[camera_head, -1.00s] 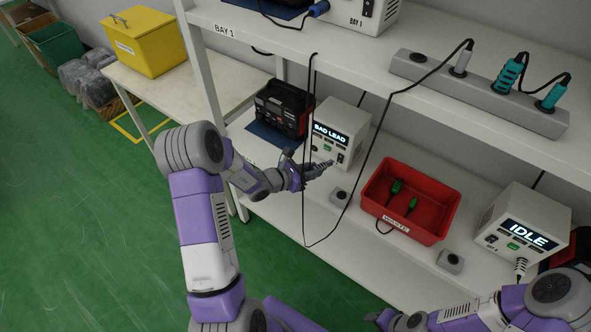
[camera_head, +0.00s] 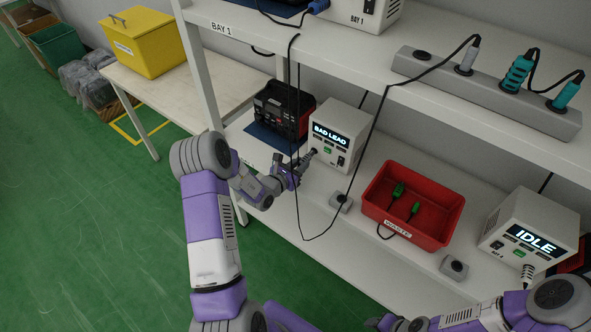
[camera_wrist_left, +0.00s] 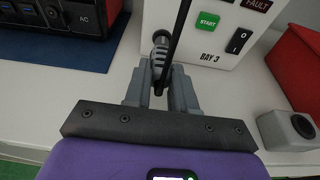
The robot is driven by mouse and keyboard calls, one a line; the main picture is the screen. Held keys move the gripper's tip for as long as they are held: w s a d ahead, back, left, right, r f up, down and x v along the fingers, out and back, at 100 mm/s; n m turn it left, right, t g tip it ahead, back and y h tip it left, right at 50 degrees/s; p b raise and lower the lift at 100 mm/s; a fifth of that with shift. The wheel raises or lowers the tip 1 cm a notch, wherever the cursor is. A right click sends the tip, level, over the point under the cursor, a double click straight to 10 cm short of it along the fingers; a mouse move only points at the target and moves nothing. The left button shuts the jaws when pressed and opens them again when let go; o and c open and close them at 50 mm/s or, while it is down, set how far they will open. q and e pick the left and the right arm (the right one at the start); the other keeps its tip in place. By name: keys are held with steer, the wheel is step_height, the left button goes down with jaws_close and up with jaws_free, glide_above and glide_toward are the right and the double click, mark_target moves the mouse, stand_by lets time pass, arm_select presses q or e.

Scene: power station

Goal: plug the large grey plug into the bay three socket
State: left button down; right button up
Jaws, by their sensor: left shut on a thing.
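My left gripper (camera_head: 297,168) is shut on the large grey plug (camera_head: 309,157), a ribbed grey body held in front of the bay three unit. The plug also shows between the fingers in the left wrist view (camera_wrist_left: 159,58). The white bay three unit (camera_head: 345,148) shows "BAD LEAD" and carries the label "BAY 3" in the wrist view (camera_wrist_left: 212,50). The plug's tip is near the lower left of its front; I cannot tell whether it touches. The bay three socket is hidden. My right gripper (camera_head: 387,322) is at the bottom edge, its fingers unclear.
A black cable (camera_head: 299,200) hangs in a loop past my left gripper and crosses the wrist view. A black-red charger (camera_head: 283,108) stands left of the unit, a red waste bin (camera_head: 430,230) right. Small grey blocks (camera_head: 341,202) sit on the shelf. An "IDLE" unit (camera_head: 505,222) stands right.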

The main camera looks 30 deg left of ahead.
arm_select(q)
steer(key=shift+w, duration=0.7)
steer(key=shift+w, duration=0.25)
stand_by(0.7)
steer(key=shift+w+d, duration=0.1)
steer(key=shift+w, duration=0.35)
steer(key=shift+w, duration=0.2)
stand_by(0.5)
steer(key=c, duration=0.8)
jaws_free()
steer(key=shift+c, duration=0.2)
steer(key=shift+s, duration=0.1)
